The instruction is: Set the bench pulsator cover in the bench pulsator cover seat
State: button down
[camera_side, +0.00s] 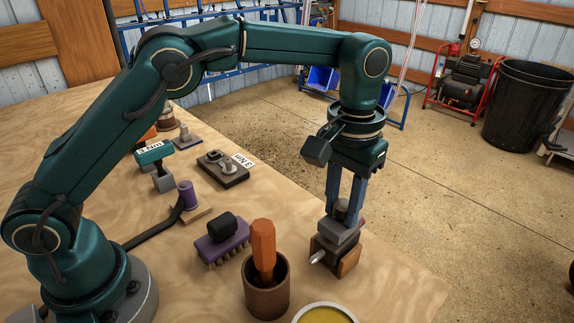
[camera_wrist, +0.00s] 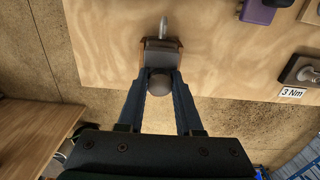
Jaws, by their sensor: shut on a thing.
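My gripper (camera_side: 342,212) points down at the right part of the bench, its two blue-grey fingers shut on the bench pulsator cover (camera_side: 337,232). The cover is a grey block with a dark round knob on top. Directly under it is a dark block with brown sides and a metal spout, apparently the bench pulsator cover seat (camera_side: 328,252). The cover looks turned slightly against the block; whether it rests fully down I cannot tell. In the wrist view the cover (camera_wrist: 160,58) and its knob sit between the fingers (camera_wrist: 159,88) and hide most of the seat, with the spout projecting beyond.
A brown cup (camera_side: 267,290) with an orange-handled tool and a yellow-filled round tin (camera_side: 325,313) stand in front. A purple brush (camera_side: 222,241) lies left. A dark plate fixture (camera_side: 223,168) with a "3 Nm" label stands farther back. The bench edge is close to the seat's right.

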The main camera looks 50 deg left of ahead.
jog(key=shift+f, duration=0.55)
jog(key=c, duration=0.5)
grip_release()
jog(key=shift+r, duration=0.1)
jog(key=shift+r, duration=2.35)
jog(key=s+a+r+n+t, duration=0.2)
jog(key=s+a+r+t, duration=0.1)
jog(key=s+a+r, duration=0.55)
jog(key=s+a+f+m+t, duration=0.2)
jog(key=s+a+f, duration=0.2)
jog(key=s+f, duration=0.3)
jog(key=shift+s+a+t, duration=0.25)
jog(key=shift+s+t, duration=0.05)
jog(key=shift+s, duration=0.55)
